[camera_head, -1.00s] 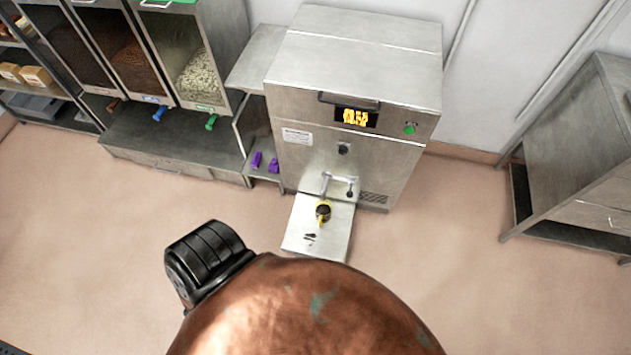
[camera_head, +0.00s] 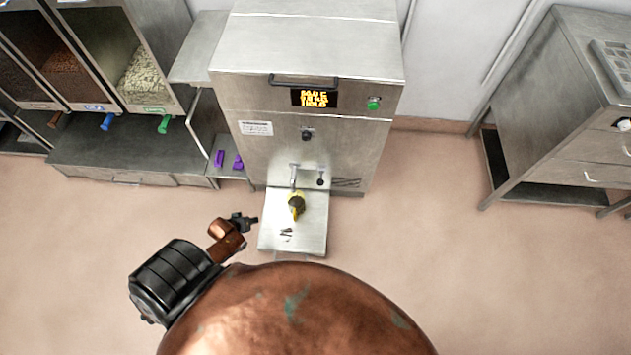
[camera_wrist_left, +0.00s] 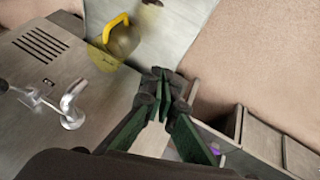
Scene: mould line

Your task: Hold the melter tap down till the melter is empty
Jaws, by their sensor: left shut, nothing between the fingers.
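The steel melter (camera_head: 300,130) stands at the back centre, its small display (camera_head: 315,98) lit with orange text too blurred to read. On its front are a spout (camera_head: 293,175) and a dark-knobbed tap (camera_head: 320,178), both apart from my gripper. A small jug with a yellow handle (camera_head: 296,207) stands on the tray below; it also shows in the left wrist view (camera_wrist_left: 118,42). My left gripper (camera_head: 253,220) is shut and empty, left of the tray. In the left wrist view its fingertips (camera_wrist_left: 160,82) meet, beside the spout (camera_wrist_left: 72,105). The melt level is hidden.
The steel drip tray (camera_head: 310,230) juts out in front of the melter. Bins with coloured handles (camera_head: 107,121) stand on a bench at the left, and purple objects (camera_head: 220,158) lie on a low shelf. A steel cabinet (camera_head: 545,110) stands right, with clear floor between.

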